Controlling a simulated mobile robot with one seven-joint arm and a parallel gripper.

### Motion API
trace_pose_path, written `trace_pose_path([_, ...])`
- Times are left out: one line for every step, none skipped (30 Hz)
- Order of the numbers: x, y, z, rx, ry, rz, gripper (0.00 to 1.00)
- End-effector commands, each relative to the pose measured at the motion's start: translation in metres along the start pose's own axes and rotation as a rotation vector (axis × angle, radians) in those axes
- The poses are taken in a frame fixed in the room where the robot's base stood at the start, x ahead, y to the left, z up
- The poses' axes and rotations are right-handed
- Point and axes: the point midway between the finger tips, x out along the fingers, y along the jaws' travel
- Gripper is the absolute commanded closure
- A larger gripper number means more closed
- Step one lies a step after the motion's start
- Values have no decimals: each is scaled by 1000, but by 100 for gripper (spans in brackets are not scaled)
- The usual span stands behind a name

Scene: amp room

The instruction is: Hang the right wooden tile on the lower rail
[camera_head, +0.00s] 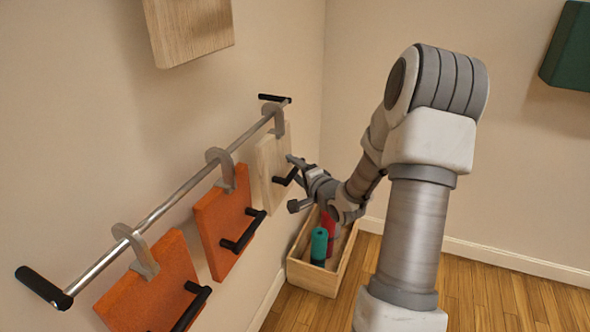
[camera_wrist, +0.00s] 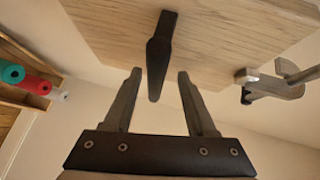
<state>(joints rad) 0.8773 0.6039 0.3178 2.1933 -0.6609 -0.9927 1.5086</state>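A pale wooden tile (camera_head: 270,165) hangs by a grey hook (camera_head: 275,117) at the far right end of a metal rail (camera_head: 185,188). A black handle (camera_head: 285,177) sticks out from its face. My gripper (camera_head: 290,182) is at this handle, open, with one finger on either side. In the wrist view the wooden tile (camera_wrist: 215,35) fills the top, and its dark handle (camera_wrist: 160,55) reaches between the spread fingertips (camera_wrist: 159,76), with gaps showing on both sides. The tile's hook (camera_wrist: 270,85) shows at the right. Only one rail is in view.
Two orange tiles (camera_head: 224,222) (camera_head: 152,285) with black handles hang further left on the rail. A wooden panel (camera_head: 190,28) is cut off at the top. A wooden crate (camera_head: 318,278) with green and red cylinders stands on the floor below. A green panel (camera_head: 570,48) is on the right wall.

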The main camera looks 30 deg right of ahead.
Motion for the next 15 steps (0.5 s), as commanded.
trace_pose_path([0,0,0,0,0,1,43])
trace_pose_path([0,0,0,0,0,1,43])
trace_pose_path([0,1,0,0,0,1,43])
trace_pose_path([0,1,0,0,0,2,43])
trace_pose_path([0,1,0,0,0,2,43])
trace_pose_path([0,3,0,1,-1,6,43])
trace_pose_path([-1,2,0,1,-1,6,43])
trace_pose_path([-1,2,0,1,-1,6,43])
trace_pose_path([-3,2,0,1,0,6,43])
trace_pose_path([-5,2,0,1,0,6,43])
trace_pose_path([-8,1,-1,1,1,6,43])
trace_pose_path([-13,1,-1,1,1,6,43])
trace_pose_path([-17,0,-1,1,1,6,43])
trace_pose_path([-22,0,-1,1,1,6,43])
trace_pose_path([-30,-1,-1,1,2,6,43])
